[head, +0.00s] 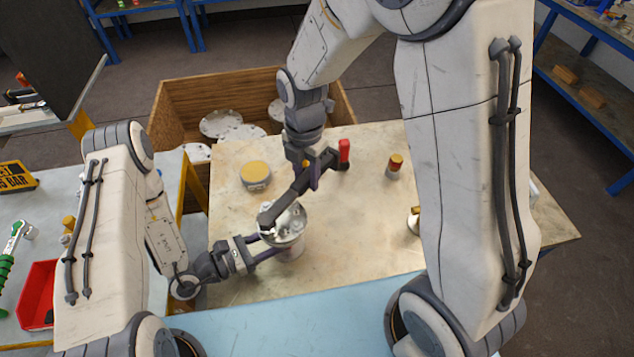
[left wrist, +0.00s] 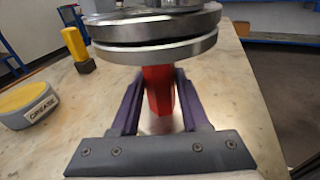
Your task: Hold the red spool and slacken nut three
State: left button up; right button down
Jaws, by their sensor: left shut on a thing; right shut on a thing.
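The red spool shows best in the left wrist view, where its red neck (left wrist: 158,88) stands between my left fingers (left wrist: 155,112) under two round metal flanges (left wrist: 155,38). In the head view its bright flange top (head: 290,222) is partly covered by a dark wrench (head: 290,195). My left gripper (head: 262,250) comes in from the left and is shut on the spool. My right gripper (head: 306,172) is shut on the wrench, whose lower end lies over the flange and whose far end carries a red grip (head: 344,150). I cannot make out which nut is three.
A wooden crate (head: 185,100) with metal discs is behind. A red tray (head: 38,295) lies on the left bench.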

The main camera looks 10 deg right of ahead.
pick_arm(q)
grip_shut()
pick_arm(e)
jog(key=shift+w+a+n, duration=0.5)
jog(key=shift+w+n, duration=0.05)
jog(key=shift+n, duration=0.05)
jog(key=shift+r, duration=2.55)
pick_arm(q)
jog(key=o, duration=1.3)
grip_release()
jog(key=shift+c, duration=0.2)
jog(key=v, duration=1.2)
